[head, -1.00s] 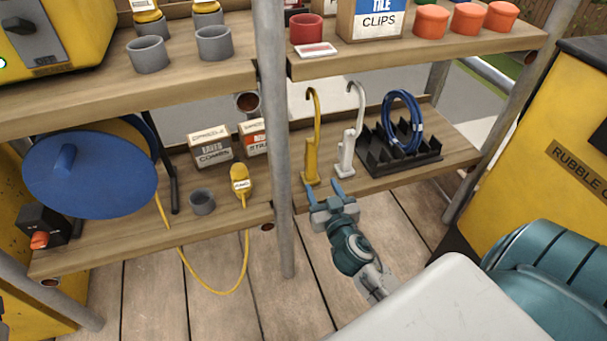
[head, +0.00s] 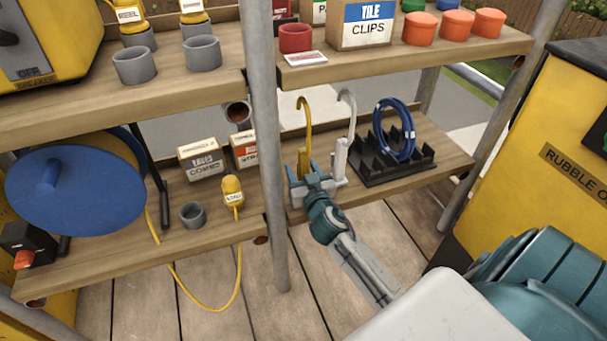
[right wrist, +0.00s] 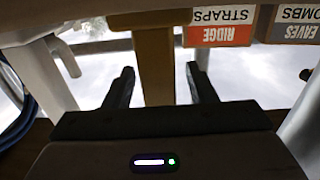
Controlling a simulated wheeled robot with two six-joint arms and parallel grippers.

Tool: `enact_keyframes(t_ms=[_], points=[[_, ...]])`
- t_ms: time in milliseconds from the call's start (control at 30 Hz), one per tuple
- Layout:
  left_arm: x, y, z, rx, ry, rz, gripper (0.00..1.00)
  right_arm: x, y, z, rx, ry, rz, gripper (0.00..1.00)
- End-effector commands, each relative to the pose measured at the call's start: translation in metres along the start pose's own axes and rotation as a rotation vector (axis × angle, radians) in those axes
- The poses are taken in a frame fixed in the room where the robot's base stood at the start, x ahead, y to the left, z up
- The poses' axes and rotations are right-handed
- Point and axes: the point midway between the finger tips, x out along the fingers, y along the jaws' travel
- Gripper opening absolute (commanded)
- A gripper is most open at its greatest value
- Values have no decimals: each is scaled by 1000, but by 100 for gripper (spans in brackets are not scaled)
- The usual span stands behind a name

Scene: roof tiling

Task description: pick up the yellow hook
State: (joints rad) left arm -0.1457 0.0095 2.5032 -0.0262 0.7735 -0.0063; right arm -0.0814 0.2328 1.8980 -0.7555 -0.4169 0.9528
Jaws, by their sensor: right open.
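The yellow hook (head: 304,135) stands upright on the lower right shelf, its curved top above my right gripper (head: 302,172). My right gripper is open at the lower part of the hook. In the right wrist view the hook's yellow post (right wrist: 155,65) stands between the two spread fingers (right wrist: 160,90), with a gap on each side. The hook's base is partly hidden by the gripper in the head view. My left gripper is not in view.
A white hook (head: 341,150) stands just right of the yellow one. Beyond it is a black rack (head: 400,165) with a blue coil (head: 382,135). A grey pole (head: 264,180) rises close on the left. The upper shelf (head: 420,55) overhangs behind.

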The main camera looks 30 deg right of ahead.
Motion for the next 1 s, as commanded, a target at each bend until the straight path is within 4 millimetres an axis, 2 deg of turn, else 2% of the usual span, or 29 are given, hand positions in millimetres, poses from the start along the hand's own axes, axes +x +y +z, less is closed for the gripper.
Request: enact_keyframes(t_ms=[100,300,567,833,1000], points=[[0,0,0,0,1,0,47,6,0,0,0,-1,0,51],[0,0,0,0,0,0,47,6,0,0,0,-1,-1,51],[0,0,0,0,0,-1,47,6,0,0,0,-1,-1,0],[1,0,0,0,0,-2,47,6,0,-1,0,0,-1,0],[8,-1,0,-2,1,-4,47,6,0,-13,-1,2,-1,0]])
